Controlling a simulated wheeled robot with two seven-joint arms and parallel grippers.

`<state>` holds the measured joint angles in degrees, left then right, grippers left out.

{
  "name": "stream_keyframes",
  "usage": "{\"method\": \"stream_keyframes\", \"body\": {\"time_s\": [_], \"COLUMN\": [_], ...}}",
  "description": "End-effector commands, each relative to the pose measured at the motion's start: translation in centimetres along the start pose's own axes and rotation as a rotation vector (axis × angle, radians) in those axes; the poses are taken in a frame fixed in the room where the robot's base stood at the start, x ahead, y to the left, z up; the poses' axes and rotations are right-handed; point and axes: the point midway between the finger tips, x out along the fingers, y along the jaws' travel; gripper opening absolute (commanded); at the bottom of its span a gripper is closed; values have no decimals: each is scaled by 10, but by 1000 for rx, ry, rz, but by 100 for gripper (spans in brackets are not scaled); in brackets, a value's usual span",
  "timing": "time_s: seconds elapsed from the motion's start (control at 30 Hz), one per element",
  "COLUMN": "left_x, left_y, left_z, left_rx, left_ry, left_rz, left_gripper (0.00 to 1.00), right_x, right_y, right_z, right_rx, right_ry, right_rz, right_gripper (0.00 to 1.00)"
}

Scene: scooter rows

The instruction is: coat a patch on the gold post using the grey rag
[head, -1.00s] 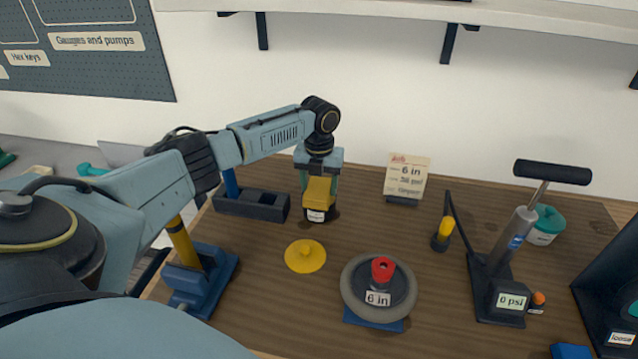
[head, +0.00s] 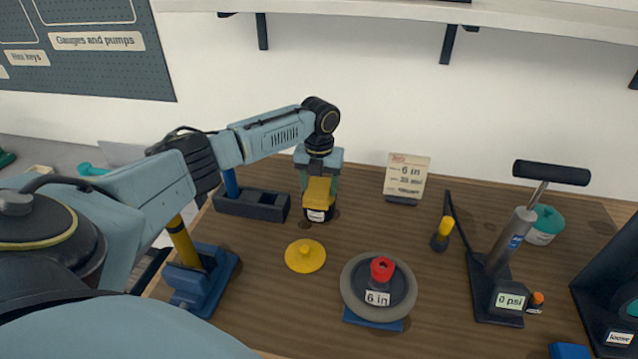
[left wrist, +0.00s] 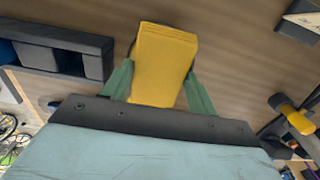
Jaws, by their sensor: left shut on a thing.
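A gold post (head: 183,242) stands in a blue stand (head: 203,277) at the left of the table; my left arm hides its upper part. My left gripper (head: 319,188) is shut on a yellow block (head: 318,193), right of the post and well apart from it. The left wrist view shows the yellow block (left wrist: 163,65) between the two green fingers (left wrist: 160,78). A dark part with a white label (head: 316,215) shows just below the block; I cannot tell whether they are one piece. I see no grey rag or marked patch. My right gripper is not in view.
A dark open-topped holder (head: 250,204) stands left of my gripper. A card (head: 407,176), a pump (head: 507,253) and a teal tub (head: 543,227) stand farther right.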

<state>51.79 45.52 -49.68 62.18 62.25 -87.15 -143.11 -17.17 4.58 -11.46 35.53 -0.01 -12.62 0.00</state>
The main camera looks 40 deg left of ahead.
Motion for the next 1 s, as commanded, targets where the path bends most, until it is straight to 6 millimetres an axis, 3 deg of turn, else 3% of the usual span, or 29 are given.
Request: {"method": "stream_keyframes", "body": {"time_s": [0.8,1.0], "left_x": [-67,-70], "left_y": [0,0], "left_z": [0,0], "left_rx": [0,1], "left_ry": [0,0], "left_rz": [0,0], "left_gripper": [40,40], "right_x": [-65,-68], "right_y": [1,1], "right_z": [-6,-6], "right_rx": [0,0], "right_ry": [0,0], "right_rz": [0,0], "right_gripper": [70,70]}}
